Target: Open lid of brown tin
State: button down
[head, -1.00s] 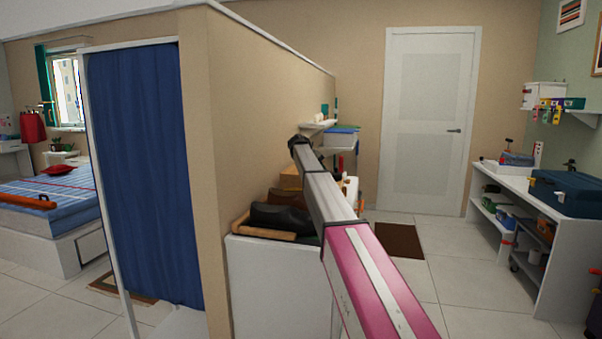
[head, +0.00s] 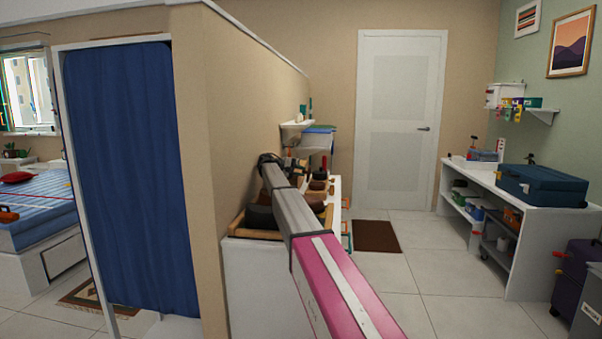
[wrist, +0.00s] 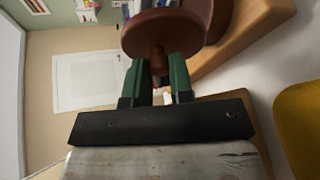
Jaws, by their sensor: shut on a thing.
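In the wrist view my gripper (wrist: 158,62) has its two green fingers shut on the small knob of a round brown lid (wrist: 146,34). The lid's disc lies just past the fingertips. A brown rounded body, seemingly the brown tin (wrist: 218,18), shows behind and to the right of the lid. I cannot tell whether lid and tin touch. In the head view my gripper (head: 268,160) is small at the far end of my arm, over the white cabinet, and its fingers are not clear.
The white cabinet (head: 262,285) stands against the beige partition (head: 235,110) and bears a wooden tray with dark items and small brown pots (head: 318,182). A blue curtain (head: 120,180) hangs at left.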

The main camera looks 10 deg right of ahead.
dwell(0.4)
jog(key=c, duration=1)
grip_release()
